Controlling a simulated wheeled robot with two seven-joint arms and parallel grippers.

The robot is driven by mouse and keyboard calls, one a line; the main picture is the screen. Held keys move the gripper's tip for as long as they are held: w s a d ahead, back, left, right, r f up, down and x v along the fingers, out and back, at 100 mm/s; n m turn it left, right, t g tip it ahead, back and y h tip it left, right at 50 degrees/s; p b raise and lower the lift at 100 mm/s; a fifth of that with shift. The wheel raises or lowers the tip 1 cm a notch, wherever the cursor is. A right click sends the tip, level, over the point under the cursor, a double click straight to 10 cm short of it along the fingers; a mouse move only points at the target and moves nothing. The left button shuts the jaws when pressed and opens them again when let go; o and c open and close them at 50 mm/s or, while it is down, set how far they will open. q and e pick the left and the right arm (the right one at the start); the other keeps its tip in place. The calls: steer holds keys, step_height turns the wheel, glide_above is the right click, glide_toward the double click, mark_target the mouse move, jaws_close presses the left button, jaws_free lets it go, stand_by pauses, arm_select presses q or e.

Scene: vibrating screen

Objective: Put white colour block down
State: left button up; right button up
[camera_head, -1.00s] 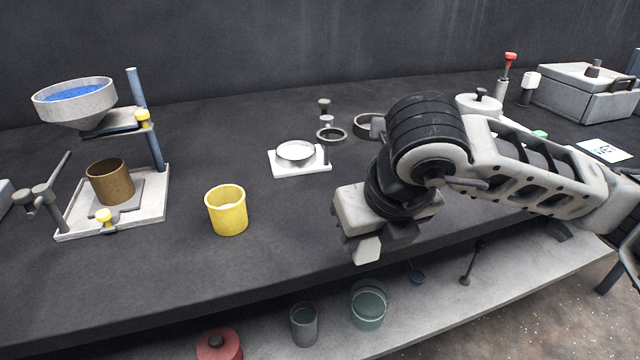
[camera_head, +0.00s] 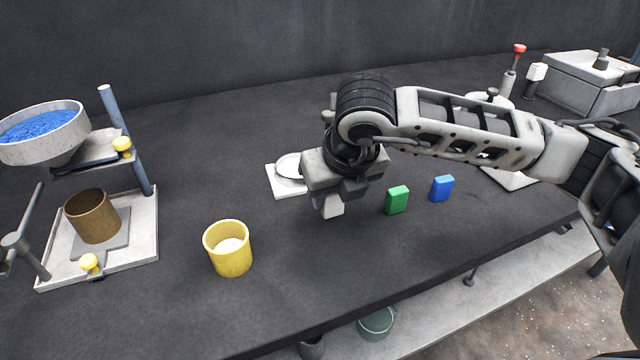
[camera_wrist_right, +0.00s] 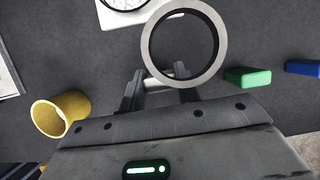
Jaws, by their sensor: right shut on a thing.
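The white block (camera_head: 331,207) shows at the lower end of my right gripper (camera_head: 340,193) in the head view, low over the dark table between the yellow cup and the green block. My right gripper is shut on it. In the right wrist view the white block (camera_wrist_right: 158,80) shows as a pale piece between the fingers, mostly hidden by them. I cannot tell whether its underside touches the table. The green block (camera_head: 397,200) stands to the right of the gripper, and the blue block (camera_head: 441,188) is further right. My left gripper is not in view.
The yellow cup (camera_head: 229,250) stands left of the gripper. A white scale (camera_head: 284,181) is behind it, partly hidden. A grey ring (camera_wrist_right: 184,45) shows close beyond the fingers in the wrist view. A stand with a brown cup (camera_head: 92,216) is at far left. The table's front edge is bare.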

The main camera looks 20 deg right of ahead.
steer(key=shift+b+x, duration=0.35)
steer(key=shift+x, duration=0.6)
steer(key=shift+s+r, duration=0.2)
steer(key=shift+s, duration=0.2)
steer(key=shift+w+f, duration=0.1)
steer(key=shift+f, duration=0.15)
steer(key=o, duration=1)
steer(key=shift+r, duration=0.1)
steer(key=shift+c, duration=0.2)
steer(key=shift+r, duration=0.35)
steer(key=v, duration=1.1)
steer(key=shift+s+r, duration=0.25)
steer(key=shift+s, duration=0.05)
